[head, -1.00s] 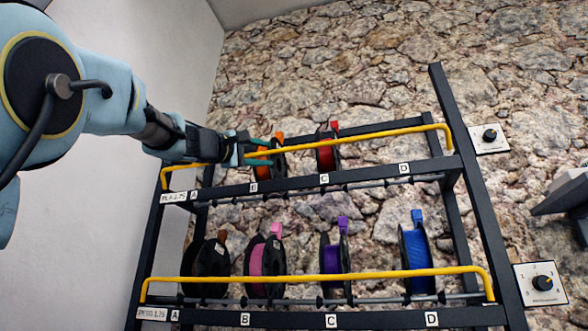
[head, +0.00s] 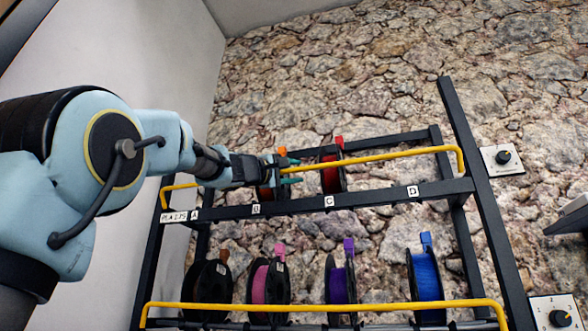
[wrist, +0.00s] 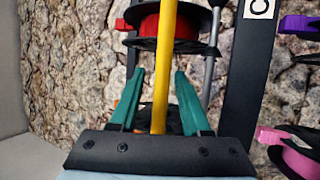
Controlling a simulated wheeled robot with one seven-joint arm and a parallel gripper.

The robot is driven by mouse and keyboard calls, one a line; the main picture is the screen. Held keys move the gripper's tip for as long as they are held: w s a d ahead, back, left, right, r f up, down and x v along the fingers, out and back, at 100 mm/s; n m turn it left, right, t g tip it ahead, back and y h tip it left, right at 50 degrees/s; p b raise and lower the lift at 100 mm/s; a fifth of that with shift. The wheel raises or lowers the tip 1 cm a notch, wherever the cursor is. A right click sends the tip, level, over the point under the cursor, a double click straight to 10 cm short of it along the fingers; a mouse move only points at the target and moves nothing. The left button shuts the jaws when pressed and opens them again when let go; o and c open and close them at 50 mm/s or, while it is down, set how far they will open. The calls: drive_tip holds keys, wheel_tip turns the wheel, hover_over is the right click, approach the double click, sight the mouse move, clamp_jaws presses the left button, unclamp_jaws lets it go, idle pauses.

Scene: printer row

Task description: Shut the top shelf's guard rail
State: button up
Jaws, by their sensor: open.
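The top shelf's guard rail (head: 372,158) is a yellow bar running across the front of the upper shelf (head: 378,195), with bent ends at left and right. My gripper (head: 290,171) is at the rail's left-centre part, near slot B. In the wrist view the rail (wrist: 165,60) passes between the green fingers of my gripper (wrist: 158,95). The fingers are open, with a gap on each side of the bar. My gripper and arm hide part of the rail's left half.
A red spool (head: 331,175) stands on the upper shelf at C; an orange-tabbed spool sits partly behind my gripper. The lower shelf has its own yellow rail (head: 380,306) and several spools, including a blue one (head: 427,275).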

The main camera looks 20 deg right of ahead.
drive_tip(key=shift+c, duration=0.2)
clamp_jaws()
idle(0.4)
